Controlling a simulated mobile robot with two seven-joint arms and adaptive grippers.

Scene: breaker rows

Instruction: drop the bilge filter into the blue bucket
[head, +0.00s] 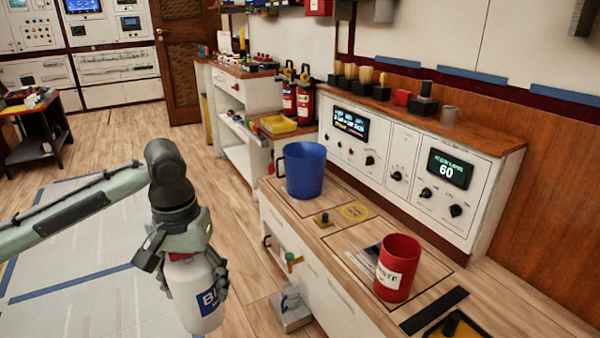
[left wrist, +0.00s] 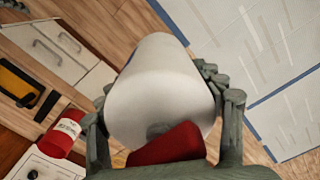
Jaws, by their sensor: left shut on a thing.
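The bilge filter appears to be the white canister with a red cap and a blue label (head: 197,297), its label only partly readable. My left gripper (head: 186,272) is shut around its upper part and holds it over the floor, left of the counter. In the left wrist view the canister (left wrist: 160,85) sits between the fingers (left wrist: 165,110), its red part nearest the camera. The blue bucket (head: 304,170) stands upright on the counter, right of and beyond the gripper; its inside is mostly hidden. My right gripper is not in view.
A red waste bin (head: 397,268) stands on the counter (head: 345,222), nearer than the bucket; it also shows in the left wrist view (left wrist: 62,132). A small knob (head: 324,220) is between them. A control console (head: 410,165) backs the counter.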

